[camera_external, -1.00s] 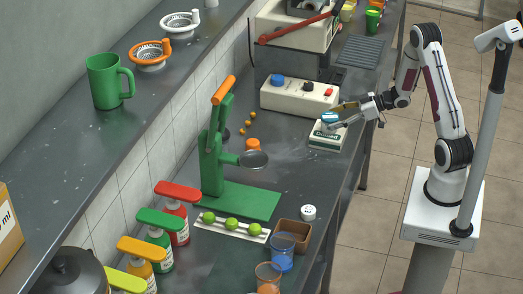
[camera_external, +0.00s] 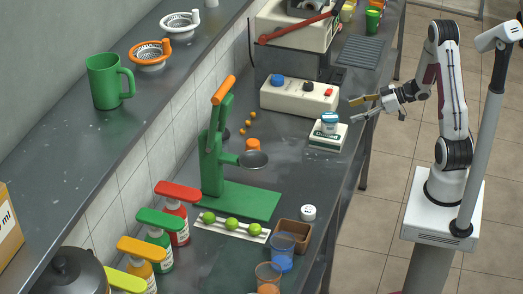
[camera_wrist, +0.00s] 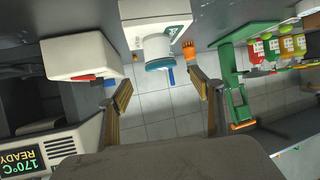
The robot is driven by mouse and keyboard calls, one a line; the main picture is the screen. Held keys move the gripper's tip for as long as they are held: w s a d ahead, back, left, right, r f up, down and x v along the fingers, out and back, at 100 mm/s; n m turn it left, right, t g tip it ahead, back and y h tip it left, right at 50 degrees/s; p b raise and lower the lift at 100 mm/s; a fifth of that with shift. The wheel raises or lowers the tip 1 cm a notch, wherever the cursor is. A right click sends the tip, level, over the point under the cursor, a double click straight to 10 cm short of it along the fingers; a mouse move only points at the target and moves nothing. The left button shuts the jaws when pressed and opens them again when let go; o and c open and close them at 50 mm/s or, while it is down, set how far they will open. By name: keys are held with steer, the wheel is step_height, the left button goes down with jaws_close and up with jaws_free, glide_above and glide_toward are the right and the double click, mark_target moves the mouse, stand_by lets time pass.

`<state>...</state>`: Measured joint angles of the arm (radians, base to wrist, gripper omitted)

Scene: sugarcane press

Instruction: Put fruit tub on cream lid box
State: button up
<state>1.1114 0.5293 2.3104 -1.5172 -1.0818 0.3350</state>
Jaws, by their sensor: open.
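The fruit tub (camera_external: 330,119), a small white tub with a blue lid, stands upright on top of the cream lid box (camera_external: 327,140). The box is low and whitish with a green label, and lies on the counter near its right edge. In the wrist view the tub (camera_wrist: 157,53) shows against the box (camera_wrist: 150,28), ahead of my fingers.
A cream control box (camera_external: 300,97) with knobs stands behind and left of the tub. A green press (camera_external: 235,198), an orange cap (camera_external: 253,145) and a white-lidded jar (camera_external: 308,212) are also on the counter. The counter right around the box is mostly clear.

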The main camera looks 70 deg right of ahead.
steer(key=shift+v, duration=1.8)
steer(key=shift+w, duration=0.15)
steer(key=w+d+r+g+h, duration=0.1)
steer(key=w+d+r+h, duration=0.1)
steer(key=w+r+h, duration=0.4)
steer(key=s+a+r+m+g+h, duration=0.2)
steer(key=a+r, duration=0.3)
steer(key=r, duration=0.3)
steer(key=s+a+g+y, duration=0.2)
steer(key=s+a, duration=0.7)
steer(key=a, duration=0.3)
steer(key=s+a+m+g+y, duration=0.1)
steer(key=s+a+y, duration=0.2)
steer(key=s+a, duration=0.6)
steer(key=a, duration=0.4)
steer(key=shift+s+r+g, duration=0.2)
steer(key=shift+r+g, duration=0.1)
steer(key=shift+g, duration=0.1)
